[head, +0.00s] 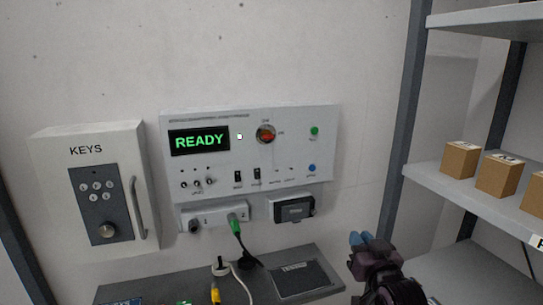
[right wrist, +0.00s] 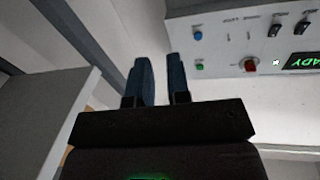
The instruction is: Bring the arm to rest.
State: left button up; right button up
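My right gripper (head: 362,240) is in the lower right of the head view, in front of the wall and left of the shelf rack. The right wrist view shows its two blue fingers (right wrist: 160,78) a little apart with nothing between them. The control panel (head: 285,150) on the wall has a green READY display (head: 199,141). It also shows in the right wrist view (right wrist: 222,52), apart from the fingers. My left gripper is in neither view.
A KEYS box (head: 95,215) hangs left of the panel. A green plug (head: 235,225) with a cable sits in the socket strip below it. A grey ledge (head: 225,285) lies beneath. The rack (head: 480,187) on the right holds several brown boxes (head: 459,160).

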pick_arm(q)
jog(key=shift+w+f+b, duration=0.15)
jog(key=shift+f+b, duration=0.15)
jog(key=shift+b, duration=0.15)
pick_arm(e)
jog(key=s+d+f+g+h, duration=0.1)
jog(key=s+d+f+g, duration=0.2)
jog(key=s+f, duration=1.1)
jog(key=s+d+f+g+h, duration=0.1)
jog(key=s+d+f+g, duration=0.2)
jog(key=s+f, duration=1.1)
notch_tip(320, 180, down, 2)
jog(key=shift+s+d+f+n+g+h, duration=0.1)
jog(key=shift+s+d+n+g+h, duration=0.25)
jog(key=shift+d, duration=0.45)
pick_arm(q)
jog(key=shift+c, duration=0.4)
